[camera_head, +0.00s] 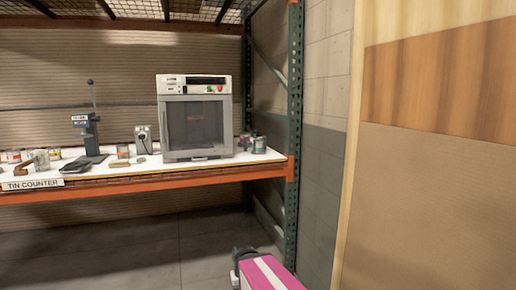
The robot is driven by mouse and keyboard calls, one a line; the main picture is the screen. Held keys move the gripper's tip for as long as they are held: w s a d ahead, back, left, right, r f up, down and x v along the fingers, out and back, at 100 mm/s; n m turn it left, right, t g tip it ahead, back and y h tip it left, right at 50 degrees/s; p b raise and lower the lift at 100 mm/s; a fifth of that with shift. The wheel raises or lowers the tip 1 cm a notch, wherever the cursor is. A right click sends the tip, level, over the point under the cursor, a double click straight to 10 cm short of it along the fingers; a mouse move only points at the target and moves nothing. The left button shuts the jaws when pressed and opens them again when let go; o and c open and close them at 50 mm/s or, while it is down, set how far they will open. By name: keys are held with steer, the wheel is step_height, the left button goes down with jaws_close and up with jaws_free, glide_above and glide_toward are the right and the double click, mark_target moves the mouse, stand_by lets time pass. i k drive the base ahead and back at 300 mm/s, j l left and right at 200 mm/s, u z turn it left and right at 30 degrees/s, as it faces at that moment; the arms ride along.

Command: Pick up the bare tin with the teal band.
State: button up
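Two small tins stand at the right end of the counter, beside the grey machine. The nearer tin (259,145) is greyish with what looks like a dull teal or green tint, but it is too small for me to be sure of a band. The other tin (245,140) is just behind it to the left and partly hidden. More small tins (13,157) stand at the far left, and I cannot make out a teal band on them. My gripper's fingers do not show.
The counter (180,167) has an orange front beam (150,180). On it stand a grey boxy machine (196,118), a lever press (90,135) and a socket box (143,139). A green rack post (295,120) bounds the right. A pink-and-white part (268,274) shows at the bottom.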

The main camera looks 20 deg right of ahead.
mark_target(259, 147)
steer(key=i+j+z, duration=0.45)
steer(key=i+j, duration=0.45)
